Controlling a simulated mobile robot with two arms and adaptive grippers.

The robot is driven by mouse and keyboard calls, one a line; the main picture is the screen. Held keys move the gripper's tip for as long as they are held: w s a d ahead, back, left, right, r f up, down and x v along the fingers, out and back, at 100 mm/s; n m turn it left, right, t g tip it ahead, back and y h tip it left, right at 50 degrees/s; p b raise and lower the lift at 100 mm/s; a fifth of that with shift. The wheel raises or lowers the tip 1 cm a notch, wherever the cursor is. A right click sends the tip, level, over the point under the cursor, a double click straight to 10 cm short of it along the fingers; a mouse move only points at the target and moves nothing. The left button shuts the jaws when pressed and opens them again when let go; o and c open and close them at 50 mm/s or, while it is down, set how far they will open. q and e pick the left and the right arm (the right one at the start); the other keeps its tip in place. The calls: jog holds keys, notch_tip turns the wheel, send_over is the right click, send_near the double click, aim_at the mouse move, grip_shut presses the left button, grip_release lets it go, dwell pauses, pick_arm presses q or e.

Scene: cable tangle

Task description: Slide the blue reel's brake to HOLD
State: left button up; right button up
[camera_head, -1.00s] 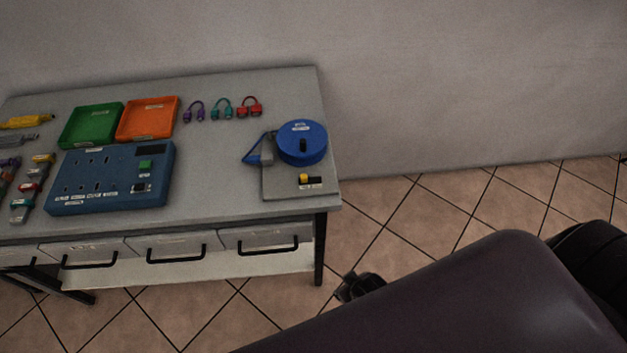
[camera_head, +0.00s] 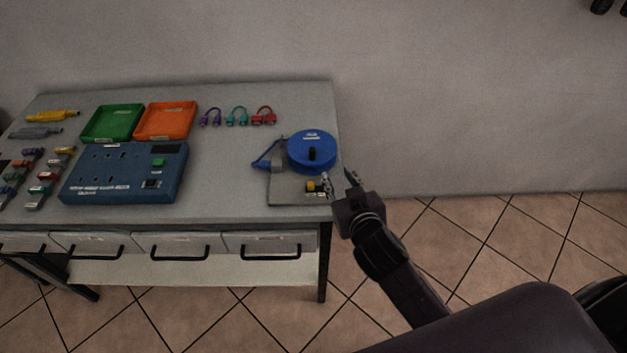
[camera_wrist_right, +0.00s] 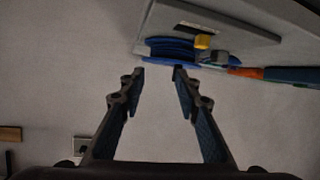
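The blue reel (camera_head: 311,150) stands on a grey base plate (camera_head: 285,188) at the table's right end. Its yellow brake slider (camera_head: 311,186) sits at the left side of a dark slot on the plate, in front of the reel. The slot's lettering is too small to read, and its right part is partly hidden by my gripper. My right gripper (camera_head: 339,178) is open and empty, just right of the slider and apart from it. In the right wrist view, the open fingers (camera_wrist_right: 157,75) point towards the reel (camera_wrist_right: 170,49) and yellow slider (camera_wrist_right: 203,41). My left gripper is not seen.
A blue panel box (camera_head: 125,175), a green tray (camera_head: 112,123) and an orange tray (camera_head: 166,121) stand to the left. Several short cables (camera_head: 237,117) lie behind. A blue plug cable (camera_head: 266,158) is beside the reel. Right of the table is open floor.

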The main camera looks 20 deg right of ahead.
jog(key=w+a+r+n+t+y, duration=0.3)
jog(key=w+a+r+y, duration=0.15)
jog(key=r, duration=0.45)
jog(key=w+a+r+n+t+y, duration=0.35)
jog(key=a+r, duration=0.25)
jog(key=r, duration=0.2)
jog(key=s+a+r+n+g+y, duration=0.1)
jog(key=a+r+n+g+y, duration=0.3)
jog(key=a+y, duration=0.3)
jog(key=n+g+h, duration=0.4)
jog(key=g+h, duration=0.6)
jog(key=g, duration=0.5)
send_near(311, 184)
jog(key=f, duration=0.1)
jog(key=x, duration=0.7)
jog(key=shift+w+a+f+p, duration=0.1)
jog(key=shift+a+f+p, duration=0.1)
jog(key=shift+p, duration=0.2)
